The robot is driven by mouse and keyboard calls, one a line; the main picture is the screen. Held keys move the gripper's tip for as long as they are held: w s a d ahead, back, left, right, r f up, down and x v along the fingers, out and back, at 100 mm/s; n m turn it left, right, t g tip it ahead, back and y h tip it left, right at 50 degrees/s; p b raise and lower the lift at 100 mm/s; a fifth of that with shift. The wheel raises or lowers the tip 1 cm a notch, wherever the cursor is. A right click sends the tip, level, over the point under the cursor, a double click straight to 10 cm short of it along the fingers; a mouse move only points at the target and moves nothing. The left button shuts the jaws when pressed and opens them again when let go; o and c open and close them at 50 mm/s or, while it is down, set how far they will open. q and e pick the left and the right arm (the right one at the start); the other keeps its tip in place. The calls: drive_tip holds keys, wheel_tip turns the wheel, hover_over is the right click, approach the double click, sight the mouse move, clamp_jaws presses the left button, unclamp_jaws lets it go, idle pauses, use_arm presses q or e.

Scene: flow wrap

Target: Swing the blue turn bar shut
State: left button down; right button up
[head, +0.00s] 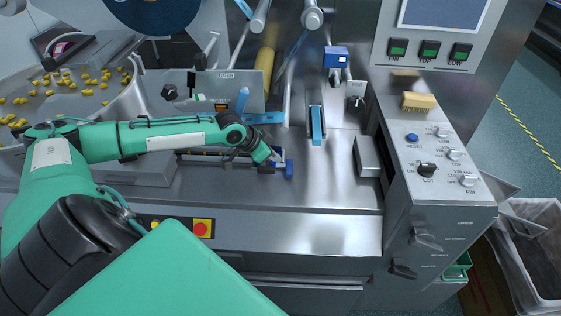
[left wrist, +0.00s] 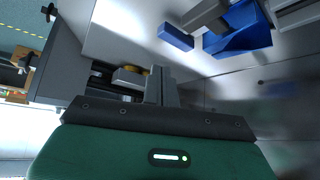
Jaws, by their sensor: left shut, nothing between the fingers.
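Several blue parts show on the machine, and I cannot tell for sure which is the turn bar. A small upright blue piece (head: 289,168) stands at the right end of a low dark rod on the steel deck. My left gripper (head: 273,162) is just left of it, low over the deck, shut and empty. A long blue bar (head: 317,125) lies in a metal holder farther right. In the left wrist view, the shut fingers (left wrist: 160,84) point up the picture, apart from a blue block (left wrist: 175,37) and a blue wedge (left wrist: 240,30). My right gripper is not in view.
A blue plate (head: 263,118) and a tilted blue lever (head: 241,99) stand behind my left wrist. A steel block (head: 368,157) and the control panel (head: 430,160) are at the right. The front deck (head: 300,195) is bare. A bowl of yellow pieces (head: 130,100) is at the left.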

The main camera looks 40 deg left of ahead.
use_arm(q)
drive_tip(key=shift+v, duration=0.8)
